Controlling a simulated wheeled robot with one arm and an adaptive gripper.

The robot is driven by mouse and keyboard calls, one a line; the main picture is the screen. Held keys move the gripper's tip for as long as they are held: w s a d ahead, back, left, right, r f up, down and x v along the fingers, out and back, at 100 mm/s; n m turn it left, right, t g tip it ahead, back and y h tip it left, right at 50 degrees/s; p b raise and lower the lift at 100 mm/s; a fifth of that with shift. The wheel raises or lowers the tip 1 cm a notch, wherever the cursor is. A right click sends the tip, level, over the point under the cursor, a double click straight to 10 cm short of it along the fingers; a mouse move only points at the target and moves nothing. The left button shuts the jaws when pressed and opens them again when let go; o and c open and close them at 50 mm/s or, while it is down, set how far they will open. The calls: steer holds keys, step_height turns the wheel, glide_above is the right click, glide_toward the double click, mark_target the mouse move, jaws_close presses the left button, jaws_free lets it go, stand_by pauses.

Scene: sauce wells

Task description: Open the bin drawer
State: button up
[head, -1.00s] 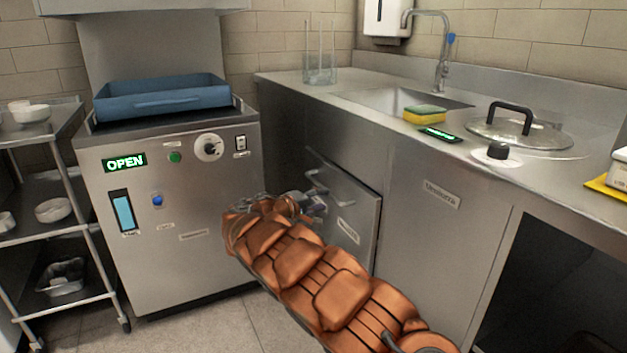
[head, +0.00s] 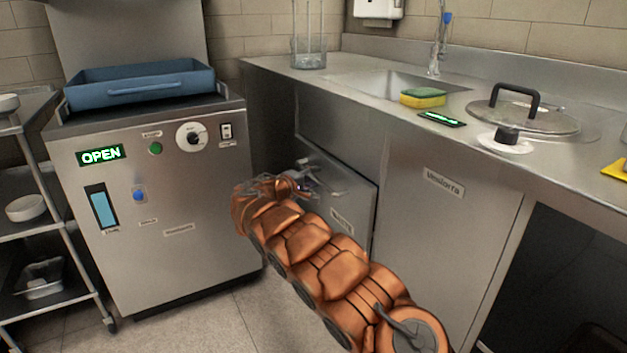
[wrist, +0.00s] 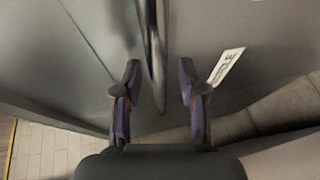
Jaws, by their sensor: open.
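The bin drawer (head: 358,205) is a steel front with a small white label, set low in the counter left of another labelled panel. A dark line runs along its top edge; I cannot tell whether it stands slightly out. My gripper (head: 318,187) is at the drawer front, near its handle, partly hidden by my copper-coloured arm. The fingers are apart from each other and not closed on the bar.
A steel machine (head: 165,225) with a lit OPEN sign and a blue tray (head: 140,85) on top stands left of the drawer. The counter above holds a sponge (head: 423,97) and a lidded pan (head: 525,115). The floor in front is clear.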

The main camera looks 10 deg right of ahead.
steer(key=shift+d, duration=0.15)
jaws_close()
stand_by(0.6)
